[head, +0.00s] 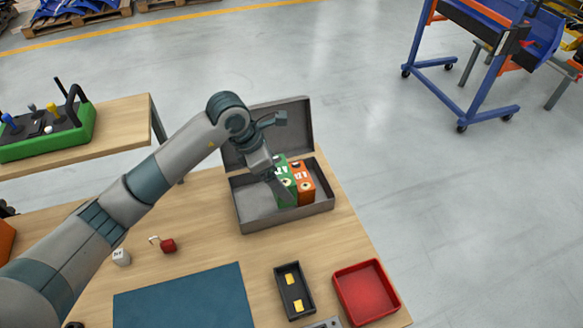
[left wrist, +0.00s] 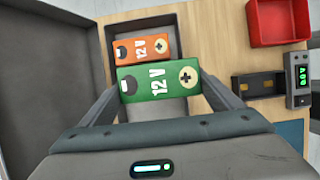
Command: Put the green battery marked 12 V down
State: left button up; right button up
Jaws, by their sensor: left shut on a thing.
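The green battery marked 12 V (head: 287,190) is in the open grey metal case, beside an orange battery marked 12 V (head: 304,187). My left gripper (head: 280,185) reaches down into the case and is shut on the green battery. In the left wrist view the green battery (left wrist: 158,82) lies between the two fingers, with the orange battery (left wrist: 146,48) just beyond it. Whether the green battery touches the case floor (head: 255,203) is hidden. My right gripper is not in view.
The case's lid (head: 290,123) stands open at the back. On the table are a red tray (head: 366,292), a black tray with yellow pieces (head: 281,290), a blue mat (head: 180,300) and small red and white items.

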pick_arm(q)
jog(key=w+a+f+p, duration=0.1)
jog(key=a+f+p, duration=0.1)
jog(key=a, duration=0.4)
jog(key=shift+f, duration=0.75)
jog(key=shift+a, duration=0.1)
jog(key=shift+f+p, duration=1.1)
jog(key=shift+f, duration=0.9)
jog(key=shift+f, duration=0.15)
